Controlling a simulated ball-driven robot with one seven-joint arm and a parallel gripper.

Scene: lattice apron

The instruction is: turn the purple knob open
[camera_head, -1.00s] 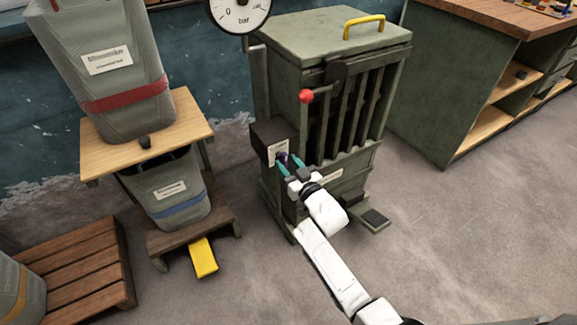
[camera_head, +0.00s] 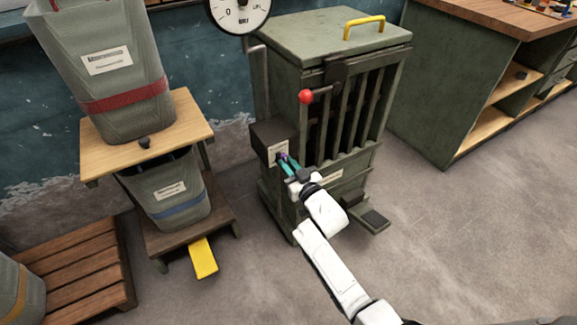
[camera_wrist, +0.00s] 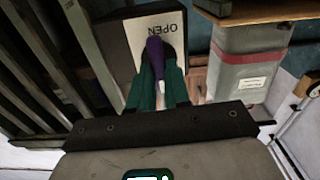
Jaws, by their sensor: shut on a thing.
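The purple knob (camera_wrist: 154,55) sits on the front of a dark box (camera_head: 262,140) on the left side of the green slatted cabinet (camera_head: 360,130). In the head view only a little of the knob (camera_head: 282,157) shows. My gripper (camera_head: 288,163) has its teal fingers shut on the knob. The wrist view shows the knob's purple handle between the fingers (camera_wrist: 158,85), which hide part of it. A white label (camera_wrist: 150,35) behind the knob reads OPEN, upside down in this view.
A red-balled lever (camera_head: 306,96) sticks out from the cabinet above my gripper. A round gauge (camera_head: 240,12) stands above the box. A stand (camera_head: 150,150) with two grey bins is to the left. A pedal (camera_head: 375,218) juts out low at right.

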